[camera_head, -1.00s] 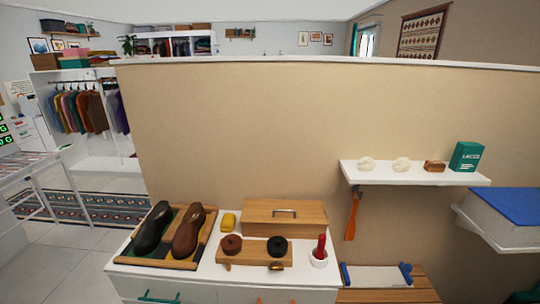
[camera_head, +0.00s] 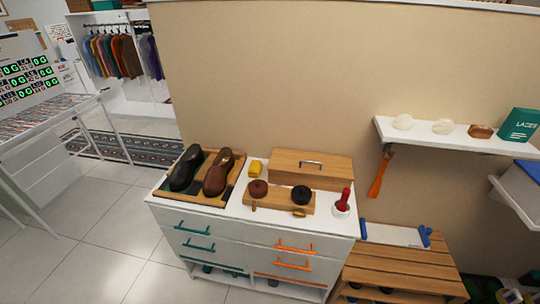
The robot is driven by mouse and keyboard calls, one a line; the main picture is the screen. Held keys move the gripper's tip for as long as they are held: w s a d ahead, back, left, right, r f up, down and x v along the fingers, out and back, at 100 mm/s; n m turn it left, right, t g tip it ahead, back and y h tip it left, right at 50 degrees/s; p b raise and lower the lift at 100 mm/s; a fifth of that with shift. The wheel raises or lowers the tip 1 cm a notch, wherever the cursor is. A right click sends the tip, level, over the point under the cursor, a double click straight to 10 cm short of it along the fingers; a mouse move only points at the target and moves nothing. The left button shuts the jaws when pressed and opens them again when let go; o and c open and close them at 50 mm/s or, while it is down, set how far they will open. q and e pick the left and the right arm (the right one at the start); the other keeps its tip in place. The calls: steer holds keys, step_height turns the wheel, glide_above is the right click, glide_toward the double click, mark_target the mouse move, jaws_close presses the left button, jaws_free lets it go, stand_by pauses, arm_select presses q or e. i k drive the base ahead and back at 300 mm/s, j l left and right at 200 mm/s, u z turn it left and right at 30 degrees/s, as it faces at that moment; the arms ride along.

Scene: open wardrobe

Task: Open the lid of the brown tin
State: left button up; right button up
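The brown tin (camera_head: 258,188) is a small round reddish-brown tin. It sits upright at the left end of a low wooden block on top of the white cabinet, and it looks closed. A black tin (camera_head: 300,194) sits on the same block to its right. Neither of my grippers shows in the head view.
A pair of dark shoes (camera_head: 216,174) stands on a tray left of the block. A yellow item (camera_head: 256,167), a wooden box with a handle (camera_head: 312,168) and a white cup with a red-handled thing (camera_head: 342,206) surround the block. A shelf (camera_head: 455,138) hangs at the right.

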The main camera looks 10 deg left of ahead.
mark_target(255, 187)
steer(key=i+j, duration=0.1)
steer(key=j, duration=0.2)
steer(key=i+j, duration=0.15)
steer(key=j, duration=0.15)
steer(key=i+j, duration=0.1)
steer(key=j, duration=0.2)
steer(key=i+j, duration=0.15)
steer(key=j, duration=0.15)
steer(key=z, duration=0.05)
